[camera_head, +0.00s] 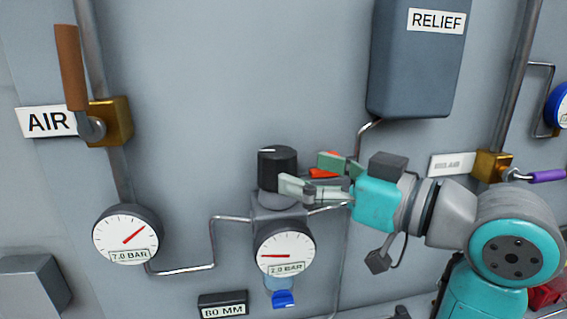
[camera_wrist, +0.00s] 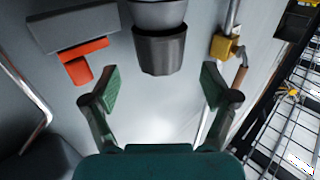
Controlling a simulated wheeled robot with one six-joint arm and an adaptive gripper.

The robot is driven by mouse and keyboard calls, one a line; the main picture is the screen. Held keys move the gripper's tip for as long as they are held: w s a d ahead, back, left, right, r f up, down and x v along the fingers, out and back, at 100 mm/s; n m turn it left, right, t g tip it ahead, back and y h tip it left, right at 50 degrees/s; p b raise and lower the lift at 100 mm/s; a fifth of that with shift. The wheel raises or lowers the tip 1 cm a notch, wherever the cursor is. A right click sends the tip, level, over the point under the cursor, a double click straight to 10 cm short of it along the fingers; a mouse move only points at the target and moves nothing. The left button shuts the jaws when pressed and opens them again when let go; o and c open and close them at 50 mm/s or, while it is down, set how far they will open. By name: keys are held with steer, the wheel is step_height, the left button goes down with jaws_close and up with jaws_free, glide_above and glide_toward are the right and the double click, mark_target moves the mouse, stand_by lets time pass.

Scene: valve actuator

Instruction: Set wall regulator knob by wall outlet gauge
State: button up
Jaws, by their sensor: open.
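The regulator knob (camera_head: 278,162) is a black cylinder with a pale mark on its top, upright on a grey regulator body (camera_head: 277,204) on the wall. In the wrist view the dark knob (camera_wrist: 159,50) lies ahead of the fingers, roughly midway between them. My gripper (camera_head: 300,182) is open with nothing between its fingers; its tips are just to the right of the knob's lower part. It also shows in the wrist view (camera_wrist: 158,90). The outlet gauge (camera_head: 285,250) below the regulator has a red needle pointing left and a 2.0 BAR label.
A second gauge (camera_head: 126,235), labelled 7.0 BAR, is at left, under the AIR valve with a brown handle (camera_head: 70,68). An orange part (camera_head: 325,172) sits behind my gripper. The grey RELIEF box (camera_head: 417,62) hangs above. Thin pipes run along the wall.

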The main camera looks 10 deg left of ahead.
mark_target(293, 168)
steer(key=shift+x, duration=2.45)
steer(key=shift+s, duration=0.1)
steer(key=c, duration=1.2)
